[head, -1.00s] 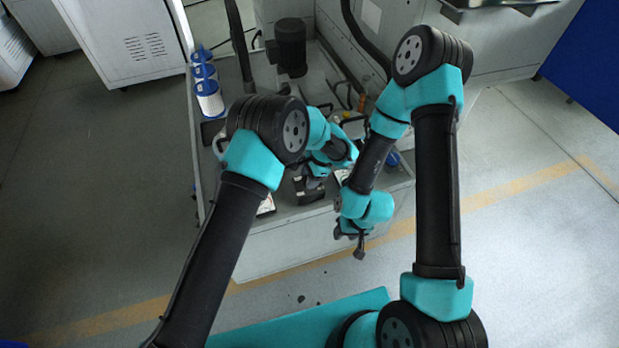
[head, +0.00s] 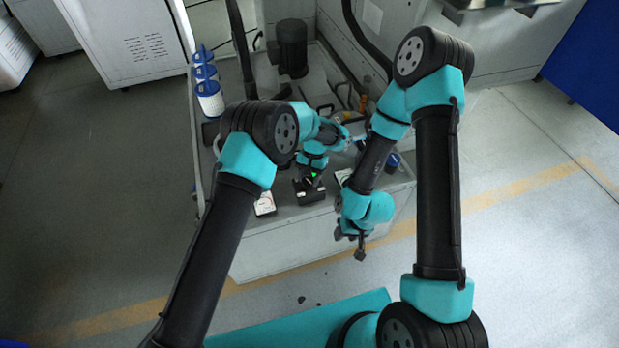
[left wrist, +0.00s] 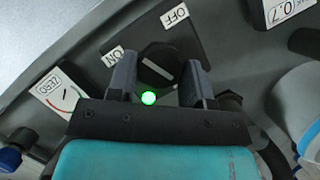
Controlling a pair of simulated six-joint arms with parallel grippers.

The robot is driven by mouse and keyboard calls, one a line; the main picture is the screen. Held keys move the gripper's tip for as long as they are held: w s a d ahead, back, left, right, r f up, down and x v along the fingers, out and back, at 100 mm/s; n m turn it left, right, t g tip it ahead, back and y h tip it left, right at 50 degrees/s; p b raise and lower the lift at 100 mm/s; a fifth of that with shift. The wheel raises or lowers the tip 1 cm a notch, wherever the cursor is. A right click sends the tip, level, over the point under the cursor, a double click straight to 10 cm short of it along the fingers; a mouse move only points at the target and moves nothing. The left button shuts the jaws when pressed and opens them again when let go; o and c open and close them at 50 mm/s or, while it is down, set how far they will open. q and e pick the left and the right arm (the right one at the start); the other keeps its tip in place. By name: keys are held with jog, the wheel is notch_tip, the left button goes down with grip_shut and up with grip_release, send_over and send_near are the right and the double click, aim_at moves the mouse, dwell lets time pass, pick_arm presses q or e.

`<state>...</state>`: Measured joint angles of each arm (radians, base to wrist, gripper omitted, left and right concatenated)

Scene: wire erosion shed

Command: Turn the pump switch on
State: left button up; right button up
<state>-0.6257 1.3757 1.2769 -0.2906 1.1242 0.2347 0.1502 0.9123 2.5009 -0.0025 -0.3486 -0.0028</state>
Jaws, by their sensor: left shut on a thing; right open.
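The pump switch (head: 308,192) is a black box on the grey bench near its front edge. In the left wrist view, its box (left wrist: 196,48) carries ON and OFF labels. Its black rotary knob (left wrist: 157,64) has a white line slanting toward the ON side. A green light (left wrist: 148,98) glows on it. My left gripper (left wrist: 155,80) is shut on the knob, one finger on each side; the fingers partly hide it. My right gripper (head: 360,252) is open and empty, low in front of the bench, away from the switch.
A gauge card marked ZERO (left wrist: 57,94) lies beside the switch, and a 0.7 label (left wrist: 295,12) is on the other side. White and blue filter cartridges (head: 209,100) stand at the bench's left. A dark motor (head: 292,48) stands at the back. Floor to the right is open.

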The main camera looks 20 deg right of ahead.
pick_arm(q)
jog(key=shift+n+h, duration=0.3)
jog(key=shift+n, duration=0.5)
jog(key=o, duration=0.9)
jog(key=v, duration=1.7)
jog(key=shift+w+r, duration=0.1)
jog(key=shift+w, duration=0.25)
